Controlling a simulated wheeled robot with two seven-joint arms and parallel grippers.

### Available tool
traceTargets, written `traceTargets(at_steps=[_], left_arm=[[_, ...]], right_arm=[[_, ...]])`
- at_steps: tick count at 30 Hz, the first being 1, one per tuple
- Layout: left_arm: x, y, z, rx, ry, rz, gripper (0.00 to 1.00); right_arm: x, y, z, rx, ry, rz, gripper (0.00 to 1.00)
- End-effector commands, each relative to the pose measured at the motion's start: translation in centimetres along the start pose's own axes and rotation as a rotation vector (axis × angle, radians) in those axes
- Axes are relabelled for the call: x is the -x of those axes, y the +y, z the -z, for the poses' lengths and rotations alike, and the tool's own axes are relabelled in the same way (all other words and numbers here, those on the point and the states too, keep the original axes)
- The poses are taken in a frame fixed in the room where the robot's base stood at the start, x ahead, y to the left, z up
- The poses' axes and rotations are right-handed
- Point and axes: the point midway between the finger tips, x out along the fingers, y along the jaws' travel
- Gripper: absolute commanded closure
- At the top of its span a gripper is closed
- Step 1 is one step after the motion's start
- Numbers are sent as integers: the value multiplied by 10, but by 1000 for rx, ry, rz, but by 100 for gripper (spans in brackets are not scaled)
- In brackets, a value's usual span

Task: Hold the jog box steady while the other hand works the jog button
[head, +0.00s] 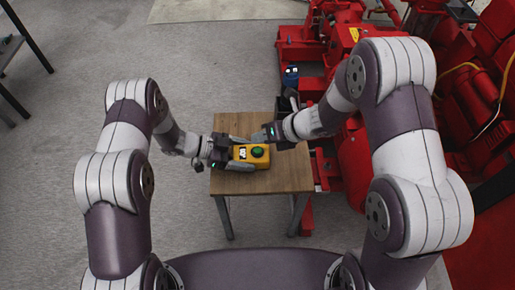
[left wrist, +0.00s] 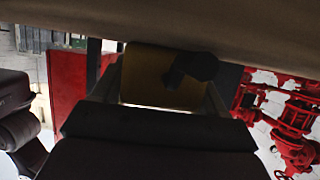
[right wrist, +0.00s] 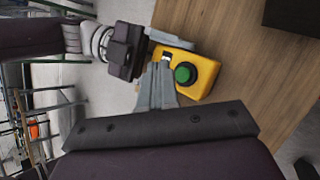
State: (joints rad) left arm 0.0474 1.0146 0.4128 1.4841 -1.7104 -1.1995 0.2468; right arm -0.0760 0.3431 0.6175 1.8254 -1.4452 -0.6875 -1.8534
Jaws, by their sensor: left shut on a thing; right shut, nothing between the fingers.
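The jog box (head: 240,154) is yellow with a green jog button (head: 257,152) on top, and it is on a small wooden table. My left gripper (head: 246,153) is shut on the box, one grey finger along each long side. The right wrist view shows the box (right wrist: 206,76) and green button (right wrist: 184,73) clearly. My right gripper (head: 256,136) is shut and empty, close beside the box's far side; its fingertips (right wrist: 160,66) appear near the button in the right wrist view, but contact cannot be told. The left wrist view shows the box (left wrist: 143,72) dark and shadowed.
The wooden table (head: 285,177) has bare top to the right of and in front of the box. Red pump machinery (head: 352,160) stands close at the table's right. A dark-framed rack (head: 14,65) is at the far left. Grey floor is open on the left.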

Motion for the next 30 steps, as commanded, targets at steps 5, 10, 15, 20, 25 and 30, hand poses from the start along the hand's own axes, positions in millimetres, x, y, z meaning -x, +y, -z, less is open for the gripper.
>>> traceTargets(at_steps=[5,10,15,20,25,30], left_arm=[[0,0,0,0,1,0,69],[0,0,0,0,1,0,69],[0,0,0,0,1,0,69],[0,0,0,0,1,0,69],[0,0,0,0,0,0,69],[0,0,0,0,0,0,0]], right_arm=[[13,9,-10,1,-2,0,100],[21,15,-15,0,0,0,100],[22,16,-16,-1,0,0,100],[22,16,-16,-1,0,0,100],[22,16,-16,-1,0,0,100],[22,16,-16,0,0,0,100]])
